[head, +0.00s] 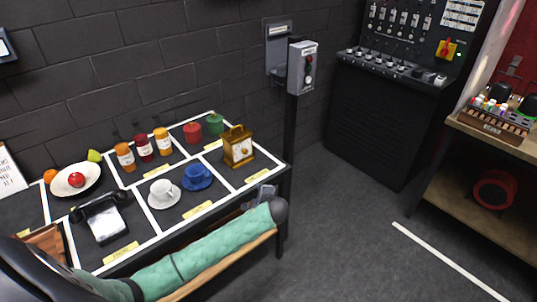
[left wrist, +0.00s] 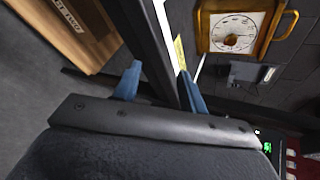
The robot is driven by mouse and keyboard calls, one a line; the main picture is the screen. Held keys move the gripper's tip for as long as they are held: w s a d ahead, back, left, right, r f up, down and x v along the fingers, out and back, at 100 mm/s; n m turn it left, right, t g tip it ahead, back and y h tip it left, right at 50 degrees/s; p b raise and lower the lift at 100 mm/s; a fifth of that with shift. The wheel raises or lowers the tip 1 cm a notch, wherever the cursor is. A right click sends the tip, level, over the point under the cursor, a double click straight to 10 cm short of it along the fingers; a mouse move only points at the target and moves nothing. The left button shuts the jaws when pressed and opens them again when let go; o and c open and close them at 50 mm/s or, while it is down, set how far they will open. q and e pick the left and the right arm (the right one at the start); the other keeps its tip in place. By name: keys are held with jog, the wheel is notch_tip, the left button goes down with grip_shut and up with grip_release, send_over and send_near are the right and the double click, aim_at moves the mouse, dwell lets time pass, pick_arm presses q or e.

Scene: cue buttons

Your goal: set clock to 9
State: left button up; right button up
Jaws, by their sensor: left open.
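The clock (head: 239,147) is a brass-coloured carriage clock with a top handle and a white face. It stands upright at the right end of the black table. In the left wrist view the clock (left wrist: 205,35) shows at the upper right, turned sideways, with its round dial visible; the hand positions are too small to read surely. My left gripper (head: 262,192) is near the table's front right edge, in front of and apart from the clock. In the left wrist view its two blue fingers (left wrist: 160,86) are spread and hold nothing. My right gripper is not in view.
A blue cup on a saucer (head: 197,180) and a white cup (head: 163,191) stand left of the clock. Red (head: 192,133) and green (head: 214,124) canisters stand behind. A grey button box (head: 302,68) on a post stands behind the table's right end. Floor to the right is clear.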

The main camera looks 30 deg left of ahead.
pick_arm(q)
jog(key=w+a+r+y, duration=0.1)
jog(key=w+a+r, duration=0.1)
jog(key=w+r, duration=0.15)
jog(key=m+t+y, duration=0.1)
jog(key=m+y, duration=0.1)
send_near(246, 153)
jog(key=shift+a+f, duration=0.25)
jog(key=shift+f, duration=0.25)
jog(key=p+x, duration=0.1)
jog(key=x, duration=0.1)
jog(key=p+x, duration=0.1)
jog(key=x, duration=0.1)
jog(key=r+x, duration=0.1)
jog(key=x, duration=0.2)
jog(key=shift+w+p, duration=0.2)
jog(key=shift+p, duration=0.2)
jog(key=shift+w+a+f, duration=0.25)
jog(key=shift+w+a, duration=0.05)
jog(key=shift+a, duration=0.2)
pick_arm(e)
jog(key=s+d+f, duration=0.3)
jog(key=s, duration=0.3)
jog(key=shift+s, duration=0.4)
pick_arm(q)
grip_shut()
